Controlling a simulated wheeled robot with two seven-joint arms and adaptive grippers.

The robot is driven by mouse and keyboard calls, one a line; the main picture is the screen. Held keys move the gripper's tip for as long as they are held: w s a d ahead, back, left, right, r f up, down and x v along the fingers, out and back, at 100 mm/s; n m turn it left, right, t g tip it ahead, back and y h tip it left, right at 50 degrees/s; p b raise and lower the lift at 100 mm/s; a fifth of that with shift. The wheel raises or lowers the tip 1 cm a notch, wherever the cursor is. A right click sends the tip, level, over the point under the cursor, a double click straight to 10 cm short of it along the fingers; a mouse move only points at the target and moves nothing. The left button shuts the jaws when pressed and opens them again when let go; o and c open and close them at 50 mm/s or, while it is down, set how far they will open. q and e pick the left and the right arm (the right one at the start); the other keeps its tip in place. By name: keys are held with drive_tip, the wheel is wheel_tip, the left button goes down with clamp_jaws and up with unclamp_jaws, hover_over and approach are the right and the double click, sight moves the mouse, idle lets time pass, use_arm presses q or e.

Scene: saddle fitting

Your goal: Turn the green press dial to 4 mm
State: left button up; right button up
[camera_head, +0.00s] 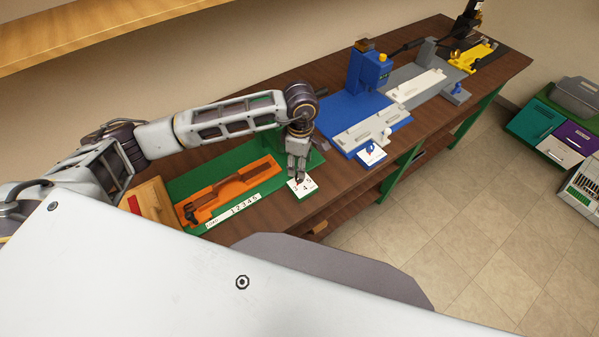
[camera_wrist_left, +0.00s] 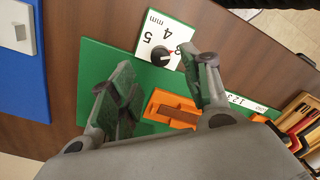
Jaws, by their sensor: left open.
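The green press base (camera_head: 236,157) lies on the brown bench, with an orange fixture (camera_head: 228,190) on it. Its white dial card (camera_head: 308,192) is at the base's right front corner. In the left wrist view the card (camera_wrist_left: 151,34) shows 4, 5 and mm; another digit is partly hidden by a finger. The small dark dial knob (camera_wrist_left: 159,54) has a red mark on its side towards the hidden digit; the exact setting is unclear. My left gripper (camera_head: 298,179) points down over the dial. Its fingers (camera_wrist_left: 158,72) are open, apart, either side of the knob. My right gripper is not in view.
A numbered scale strip (camera_head: 240,208) runs along the orange fixture's front. A blue press (camera_head: 362,118) with its own dial card (camera_head: 371,154) stands to the right. Grey and yellow (camera_head: 473,57) fixtures stand farther along. A wooden box (camera_head: 152,200) is at the left.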

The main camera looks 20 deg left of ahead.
use_arm(q)
drive_tip(key=shift+s+f+p, duration=0.1)
drive_tip(key=shift+f+p, duration=0.45)
drive_tip(key=shift+f, duration=2.55)
drive_tip(key=c, duration=1.1)
drive_tip(key=shift+o, duration=0.2)
